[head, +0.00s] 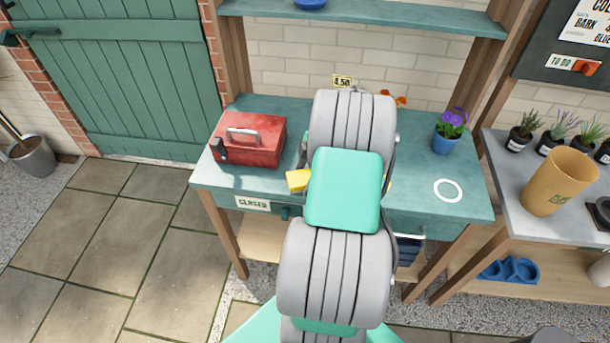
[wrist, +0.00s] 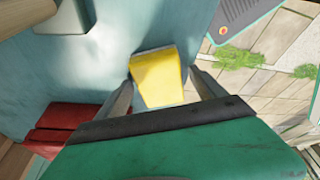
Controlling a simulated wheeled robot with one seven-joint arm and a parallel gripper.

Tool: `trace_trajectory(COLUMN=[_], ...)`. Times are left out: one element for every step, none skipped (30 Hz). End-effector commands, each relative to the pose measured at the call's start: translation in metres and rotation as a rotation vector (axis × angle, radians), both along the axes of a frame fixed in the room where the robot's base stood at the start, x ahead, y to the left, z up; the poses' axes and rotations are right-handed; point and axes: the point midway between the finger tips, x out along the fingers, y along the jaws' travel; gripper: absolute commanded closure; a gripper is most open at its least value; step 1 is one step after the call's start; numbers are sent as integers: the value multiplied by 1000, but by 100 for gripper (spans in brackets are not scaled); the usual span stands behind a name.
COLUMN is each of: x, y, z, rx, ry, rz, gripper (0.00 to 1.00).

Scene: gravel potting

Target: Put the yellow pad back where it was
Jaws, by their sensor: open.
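The yellow pad (wrist: 157,79) lies on the teal bench top in the wrist view, between and just beyond the two fingertips of my gripper (wrist: 161,77). My gripper is open, with one finger at each side of the pad. I cannot tell whether either finger touches it. In the head view a yellow piece (head: 297,180) shows at the left edge of my arm, near the front of the bench (head: 410,205). My arm hides the rest of it and my gripper there.
A red toolbox (head: 250,140) stands left of the yellow piece. A blue pot with purple flowers (head: 446,143) and a white ring mark (head: 448,190) are on the bench's right. A grey side table (head: 505,165) holds small plants and a tan bucket (head: 558,182).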

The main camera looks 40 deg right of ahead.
Motion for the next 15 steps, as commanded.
trace_trajectory(x=[0,0,-1,-2,-4,-5,-6,-8,-9,-11,-12,-13,-14,-15,-16], y=[-1,-3,-5,-7,-9,-11,-14,-16,-19,-21,-22,-25,-26,-27,-29], z=[5,8,14,19,25,36,43,51,62,69,77,86,92,98,105], rx=[-2,-2,-3,-3,-4,-5,-5,-5,-5,-4,-4,-3,-2,-2,-1], ry=[-1,-2,-4,-4,-4,-4,-4,-3,-4,-3,-3,-3,-2,-2,-2], rz=[-1,-1,-1,-1,-3,-1,-2,-2,-2,-1,-1,-1,-2,-1,-1], gripper=[20,20,20,20,20,20,20,20,20,20,20,20,20,20,20])
